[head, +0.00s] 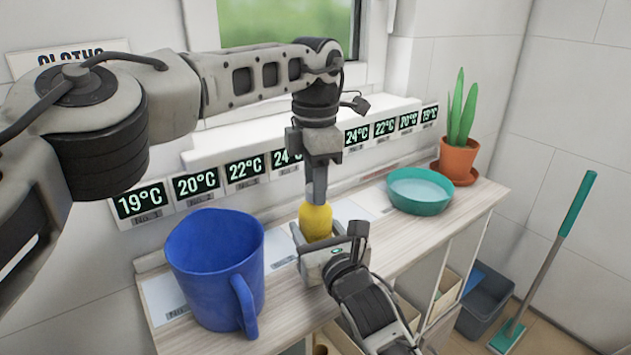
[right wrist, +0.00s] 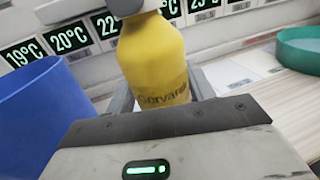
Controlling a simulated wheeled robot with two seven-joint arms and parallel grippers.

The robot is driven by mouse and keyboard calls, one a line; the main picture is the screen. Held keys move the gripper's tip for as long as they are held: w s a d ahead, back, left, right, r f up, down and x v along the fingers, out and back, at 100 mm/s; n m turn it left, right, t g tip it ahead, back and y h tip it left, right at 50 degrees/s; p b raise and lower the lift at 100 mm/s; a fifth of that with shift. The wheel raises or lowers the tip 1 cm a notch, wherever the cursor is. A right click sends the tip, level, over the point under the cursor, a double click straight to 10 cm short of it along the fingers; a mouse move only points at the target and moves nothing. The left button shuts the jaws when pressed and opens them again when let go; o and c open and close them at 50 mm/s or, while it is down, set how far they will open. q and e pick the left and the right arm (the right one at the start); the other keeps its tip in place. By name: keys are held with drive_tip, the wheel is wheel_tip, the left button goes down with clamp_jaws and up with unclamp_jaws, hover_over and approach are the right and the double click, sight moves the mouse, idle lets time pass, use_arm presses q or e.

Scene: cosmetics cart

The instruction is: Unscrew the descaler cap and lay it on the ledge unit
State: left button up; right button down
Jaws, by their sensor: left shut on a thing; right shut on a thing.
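The descaler is a yellow bottle (head: 315,220) with dark lettering, upright over the middle of the ledge unit (head: 400,240), a wood-topped unit along the wall. In the right wrist view the bottle (right wrist: 155,60) stands between my right gripper's fingers. My right gripper (head: 321,238) is shut on the bottle's body from the front. My left gripper (head: 317,198) comes down from above and is shut at the bottle's top. The cap is hidden by the left fingers, so I cannot see whether it is loose. The bottle's base is hidden behind my right gripper.
A large blue mug (head: 215,265) stands left of the bottle. A teal bowl (head: 419,192) and a potted plant (head: 457,155) stand to the right. Temperature displays (head: 197,184) line the wall behind. A grey bin (head: 485,300) and a teal-handled broom (head: 545,260) are on the floor at right.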

use_arm(q)
drive_tip(key=n, duration=2.1)
drive_tip(key=shift+r+n, duration=0.1)
drive_tip(key=shift+n, duration=0.3)
drive_tip(key=shift+r, duration=0.1)
drive_tip(key=shift+r, duration=1)
drive_tip(key=shift+r, duration=0.1)
